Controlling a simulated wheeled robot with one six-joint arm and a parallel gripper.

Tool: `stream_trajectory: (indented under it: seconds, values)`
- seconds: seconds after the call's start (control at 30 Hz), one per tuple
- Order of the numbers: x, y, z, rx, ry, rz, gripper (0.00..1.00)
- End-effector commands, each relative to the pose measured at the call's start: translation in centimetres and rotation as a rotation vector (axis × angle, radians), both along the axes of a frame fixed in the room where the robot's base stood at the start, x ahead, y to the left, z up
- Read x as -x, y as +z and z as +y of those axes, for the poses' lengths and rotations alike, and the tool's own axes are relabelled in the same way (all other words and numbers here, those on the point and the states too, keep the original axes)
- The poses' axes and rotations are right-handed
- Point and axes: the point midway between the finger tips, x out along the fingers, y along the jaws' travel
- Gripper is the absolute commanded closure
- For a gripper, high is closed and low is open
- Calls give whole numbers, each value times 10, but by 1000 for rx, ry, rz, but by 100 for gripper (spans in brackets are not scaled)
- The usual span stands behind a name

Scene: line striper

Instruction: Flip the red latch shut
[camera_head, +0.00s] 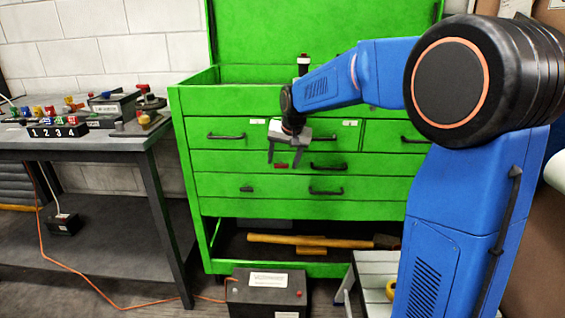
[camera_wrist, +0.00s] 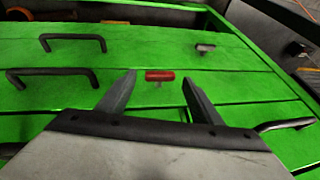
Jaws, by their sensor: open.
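The red latch (camera_head: 281,165) is a small bar lying level on the green drawer front of the tool chest (camera_head: 182,108). It also shows in the wrist view (camera_wrist: 160,76), between and just beyond my fingertips. My gripper (camera_head: 284,159) is open and empty in front of the drawers, pointing down toward the latch. In the wrist view its two fingers (camera_wrist: 159,82) stand to the left and right of the latch with gaps on both sides. Contact with the latch is not visible. The latch's pivot is too small to make out.
Black drawer handles (camera_head: 326,191) stick out nearby. A small dark latch (camera_head: 247,190) sits on the lower left drawer. A workbench (camera_head: 100,145) with several devices stands left. A battery box (camera_head: 266,292) and a wooden-handled hammer (camera_head: 310,241) are below.

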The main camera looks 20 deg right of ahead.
Motion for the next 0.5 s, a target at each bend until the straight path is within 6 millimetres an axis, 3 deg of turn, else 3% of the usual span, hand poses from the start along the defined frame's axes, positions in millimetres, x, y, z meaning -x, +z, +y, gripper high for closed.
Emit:
stream_trajectory:
  seconds: [0.2,0.5]
  values:
    - [-6,-12,1,0,0,-1,41]
    - [-6,-13,1,0,0,-1,43]
